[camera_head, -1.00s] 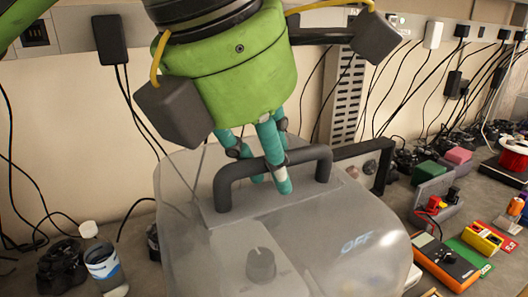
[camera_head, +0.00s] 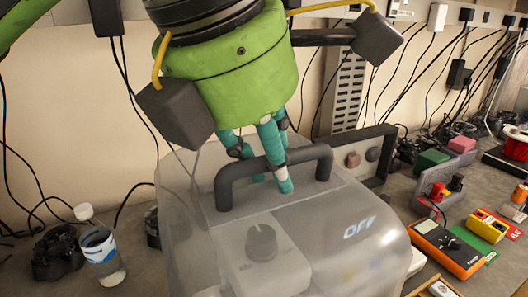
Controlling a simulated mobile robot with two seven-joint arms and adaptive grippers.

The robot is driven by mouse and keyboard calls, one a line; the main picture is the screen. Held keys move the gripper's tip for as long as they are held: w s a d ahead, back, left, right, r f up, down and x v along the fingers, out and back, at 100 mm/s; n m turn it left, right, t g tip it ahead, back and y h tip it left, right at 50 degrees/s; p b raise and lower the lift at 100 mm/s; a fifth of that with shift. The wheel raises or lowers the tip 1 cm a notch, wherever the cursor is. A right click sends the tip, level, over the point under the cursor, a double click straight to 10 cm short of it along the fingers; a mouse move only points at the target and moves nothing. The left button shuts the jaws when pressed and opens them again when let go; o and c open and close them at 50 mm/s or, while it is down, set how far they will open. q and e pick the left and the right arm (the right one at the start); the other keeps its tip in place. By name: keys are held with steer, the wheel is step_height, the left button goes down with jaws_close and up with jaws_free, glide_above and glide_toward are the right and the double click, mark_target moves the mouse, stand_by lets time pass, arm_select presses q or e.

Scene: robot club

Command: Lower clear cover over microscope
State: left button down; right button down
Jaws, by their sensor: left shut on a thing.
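The clear cover (camera_head: 185,225) is a large, hazy see-through hood with a dark bar handle (camera_head: 224,188) on top. It fills the lower middle of the head view, and its bottom edge is out of frame. My left gripper (camera_head: 275,182), green with teal fingers, is shut on the middle of the handle from above. Through the cover I see a pale body with a dark knob (camera_head: 262,250) and the word OFF. I cannot make out the microscope's full shape, nor whether the cover touches anything below. My right gripper is not in view.
A bottle with a blue label (camera_head: 98,250) stands left of the cover. An orange multimeter (camera_head: 448,248) and a yellow device (camera_head: 490,226) lie to the right. A dark panel (camera_head: 372,158) stands close behind the cover. Cables hang along the back wall.

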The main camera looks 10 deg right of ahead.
mark_target(266, 198)
arm_select(q)
steer(key=shift+f+b, duration=2.3)
steer(key=shift+f, duration=0.5)
steer(key=shift+s+f+b, duration=0.1)
steer(key=shift+f+b, duration=0.65)
steer(key=shift+f, duration=0.15)
steer(key=c, duration=1)
jaws_free()
steer(key=shift+d, duration=0.1)
steer(key=shift+r, duration=0.1)
